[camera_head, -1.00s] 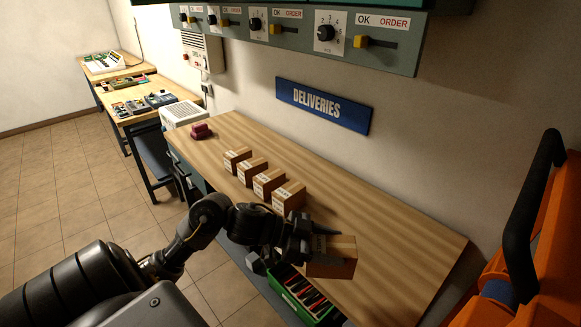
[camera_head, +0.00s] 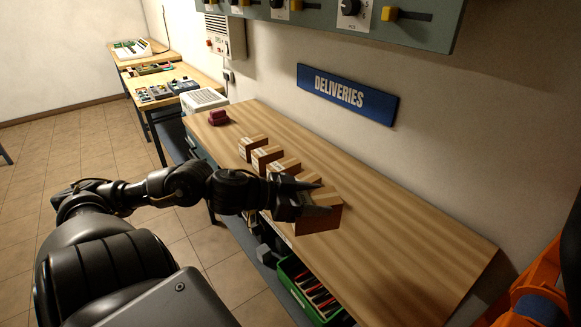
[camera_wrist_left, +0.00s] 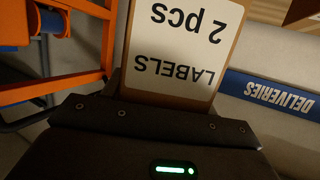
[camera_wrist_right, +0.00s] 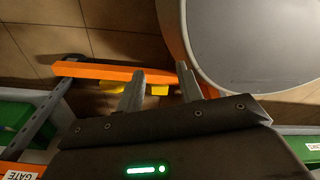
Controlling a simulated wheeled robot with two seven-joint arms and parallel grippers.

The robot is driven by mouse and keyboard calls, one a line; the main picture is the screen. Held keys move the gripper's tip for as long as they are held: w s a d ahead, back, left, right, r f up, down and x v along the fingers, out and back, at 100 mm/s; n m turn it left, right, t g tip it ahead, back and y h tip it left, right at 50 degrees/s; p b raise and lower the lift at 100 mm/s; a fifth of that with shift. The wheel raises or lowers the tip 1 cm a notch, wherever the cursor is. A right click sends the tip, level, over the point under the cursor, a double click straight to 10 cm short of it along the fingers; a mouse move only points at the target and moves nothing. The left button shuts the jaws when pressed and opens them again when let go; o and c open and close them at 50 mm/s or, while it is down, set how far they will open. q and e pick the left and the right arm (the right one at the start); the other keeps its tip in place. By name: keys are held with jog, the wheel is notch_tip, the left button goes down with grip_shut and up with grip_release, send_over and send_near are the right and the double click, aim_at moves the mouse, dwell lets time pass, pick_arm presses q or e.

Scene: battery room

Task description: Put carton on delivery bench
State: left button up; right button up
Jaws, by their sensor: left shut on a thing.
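My left gripper (camera_head: 312,196) is shut on a brown carton (camera_head: 320,220) over the front part of the delivery bench (camera_head: 400,225). Whether the carton touches the bench top is hard to tell. In the left wrist view the carton's label (camera_wrist_left: 182,45) reads "LABELS 2 pcs". A row of several small cartons (camera_head: 265,156) stands on the bench behind the gripper, the nearest partly hidden by it. My right gripper (camera_wrist_right: 160,85) shows only in the right wrist view, with its fingers apart and nothing between them.
A blue "DELIVERIES" sign (camera_head: 347,94) hangs on the wall above the bench. A dark red object (camera_head: 218,117) lies at the bench's far end. A green crate (camera_head: 305,290) sits below the front edge. Orange equipment (camera_head: 540,290) stands at right. The bench's right half is clear.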

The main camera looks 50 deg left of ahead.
pick_arm(q)
jog(key=shift+r, duration=0.15)
jog(key=shift+w+d, duration=0.1)
jog(key=shift+w, duration=0.4)
jog(key=shift+w+d+f+p, duration=0.2)
jog(key=shift+w+d+f, duration=0.55)
jog(key=shift+w+f, duration=1.35)
jog(key=shift+w+d+f+p, duration=0.2)
jog(key=shift+w+d+f, duration=0.5)
jog(key=shift+w+f, duration=1.4)
jog(key=shift+w+d+f+p, duration=0.2)
jog(key=shift+w+d+f, duration=0.55)
jog(key=shift+w+f, duration=1.35)
pick_arm(e)
jog(key=shift+s+d+r, duration=0.1)
jog(key=shift+s+r, duration=0.3)
jog(key=shift+r, duration=0.1)
pick_arm(q)
jog(key=shift+s+f, duration=0.2)
jog(key=shift+f, duration=0.05)
jog(key=o, duration=1.2)
jog(key=shift+f, duration=0.1)
pick_arm(e)
jog(key=shift+d, duration=0.2)
pick_arm(q)
jog(key=shift+o, duration=0.2)
